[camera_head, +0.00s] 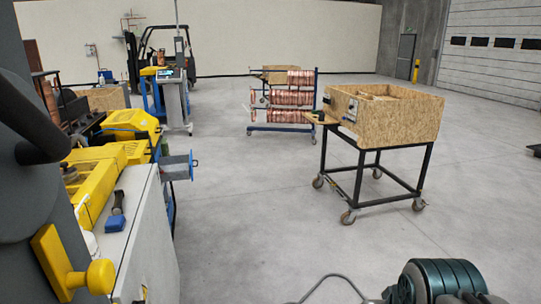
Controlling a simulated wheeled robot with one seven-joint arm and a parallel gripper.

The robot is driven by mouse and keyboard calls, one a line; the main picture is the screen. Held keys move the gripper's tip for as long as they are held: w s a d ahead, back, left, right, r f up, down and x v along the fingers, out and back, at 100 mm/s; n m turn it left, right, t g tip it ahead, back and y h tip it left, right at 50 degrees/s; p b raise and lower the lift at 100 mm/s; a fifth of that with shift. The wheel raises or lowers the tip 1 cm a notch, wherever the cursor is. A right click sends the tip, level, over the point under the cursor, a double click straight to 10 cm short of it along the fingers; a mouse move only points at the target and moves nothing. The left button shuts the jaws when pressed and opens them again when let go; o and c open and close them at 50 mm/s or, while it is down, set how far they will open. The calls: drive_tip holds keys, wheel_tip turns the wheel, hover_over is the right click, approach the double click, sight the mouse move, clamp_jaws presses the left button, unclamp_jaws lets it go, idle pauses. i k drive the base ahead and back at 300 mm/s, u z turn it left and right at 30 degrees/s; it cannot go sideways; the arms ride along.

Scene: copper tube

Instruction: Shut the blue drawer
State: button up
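The blue drawer (177,167) sticks out to the right from the side of the yellow and grey machine, left of the picture's middle. Its blue-grey front stands apart from the machine's side, so it looks open. A small handle (194,163) shows on the front. The drawer's inside is hard to make out from here. My gripper is not in view, so where it is relative to the drawer cannot be told.
The grey cabinet (130,245) of the machine fills the lower left, with a dark hand tool (117,212) on top. A wheeled chipboard cart (385,117) stands to the right. A rack of copper tubes (290,98) stands behind. The floor between drawer and cart is clear.

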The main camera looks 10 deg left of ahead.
sight(175, 168)
drive_tip(key=i, duration=3.6)
drive_tip(key=u, duration=1.7)
